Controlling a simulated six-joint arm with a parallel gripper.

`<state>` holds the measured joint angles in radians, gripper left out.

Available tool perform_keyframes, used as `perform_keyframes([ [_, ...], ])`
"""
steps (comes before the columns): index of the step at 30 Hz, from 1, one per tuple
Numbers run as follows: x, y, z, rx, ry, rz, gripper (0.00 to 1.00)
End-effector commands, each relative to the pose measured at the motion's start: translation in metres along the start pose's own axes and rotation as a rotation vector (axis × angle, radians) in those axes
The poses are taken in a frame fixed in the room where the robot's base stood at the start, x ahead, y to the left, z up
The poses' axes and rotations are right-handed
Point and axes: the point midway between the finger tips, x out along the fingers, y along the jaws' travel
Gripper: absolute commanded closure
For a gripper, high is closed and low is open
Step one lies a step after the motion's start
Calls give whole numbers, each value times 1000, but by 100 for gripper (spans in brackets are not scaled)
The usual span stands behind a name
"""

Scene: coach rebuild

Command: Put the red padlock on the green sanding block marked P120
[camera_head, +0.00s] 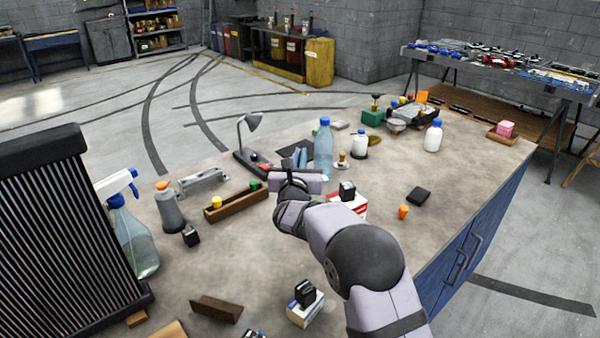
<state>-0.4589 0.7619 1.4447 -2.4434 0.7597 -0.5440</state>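My gripper (292,174) hangs over the middle of the bench, reaching away from the camera. Its fingers are small and partly hidden by my own wrist, so I cannot see whether they are open or what is between them. A small red item (264,167) lies by the desk lamp's base, just left of and beyond my gripper; it is too small to tell whether it is the padlock. No P120 mark is readable on either.
Around my gripper stand a blue-capped bottle (323,150), a desk lamp (249,135), a wooden tray (232,208) and a red-and-white box (358,206) with a black item on top. A spray bottle (134,238) stands left. The bench's right front (430,235) is mostly clear.

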Motion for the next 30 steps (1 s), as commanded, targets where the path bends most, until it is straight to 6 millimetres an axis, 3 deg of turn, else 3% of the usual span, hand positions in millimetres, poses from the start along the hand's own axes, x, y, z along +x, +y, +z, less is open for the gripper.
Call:
perform_keyframes([
  [11, 0, 0, -15, 0, -2, -1, 100],
  [21, 0, 0, -49, 0, -2, 0, 100],
  [30, 0, 0, -50, 1, -3, 0, 100],
])
